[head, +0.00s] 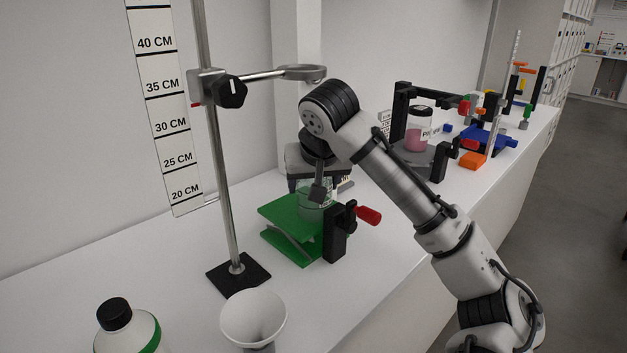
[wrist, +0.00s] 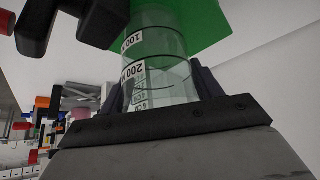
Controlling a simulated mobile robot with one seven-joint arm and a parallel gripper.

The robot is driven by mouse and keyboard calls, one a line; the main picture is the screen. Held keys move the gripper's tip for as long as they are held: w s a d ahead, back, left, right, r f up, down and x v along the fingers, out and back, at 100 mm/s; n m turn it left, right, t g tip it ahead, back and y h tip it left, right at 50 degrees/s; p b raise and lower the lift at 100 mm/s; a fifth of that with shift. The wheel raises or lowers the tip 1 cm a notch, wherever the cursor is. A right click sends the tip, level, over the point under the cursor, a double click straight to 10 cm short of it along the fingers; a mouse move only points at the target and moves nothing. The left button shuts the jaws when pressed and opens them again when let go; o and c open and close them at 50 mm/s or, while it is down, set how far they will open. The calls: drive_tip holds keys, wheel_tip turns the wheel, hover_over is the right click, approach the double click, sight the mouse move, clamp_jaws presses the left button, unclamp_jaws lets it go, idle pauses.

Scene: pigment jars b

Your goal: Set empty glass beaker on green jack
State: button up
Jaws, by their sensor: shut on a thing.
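The empty glass beaker (wrist: 158,62) is clear, with white volume labels, and stands between my gripper's fingers in the wrist view. In the head view the beaker (head: 312,208) is at the top plate of the green jack (head: 285,217), partly hidden by a finger. My gripper (head: 318,190) is shut on the beaker from above. The green jack also shows behind the beaker in the wrist view (wrist: 205,22). I cannot tell whether the beaker's base touches the plate. The jack has a black block and a red knob (head: 369,215) on its right side.
A ring stand (head: 230,190) with a ring clamp (head: 303,73) rises left of the jack. A white funnel (head: 253,318) and a green-banded bottle (head: 128,330) stand in front. A pink jar (head: 417,132) and a blue jack (head: 487,136) stand further back right.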

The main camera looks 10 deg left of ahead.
drive_tip(key=shift+f, duration=0.15)
drive_tip(key=o, duration=1)
drive_tip(key=shift+o, duration=0.2)
drive_tip(key=shift+r, duration=0.35)
drive_tip(key=v, duration=1.1)
drive_tip(key=shift+s+r, duration=0.25)
drive_tip(key=shift+r, duration=0.05)
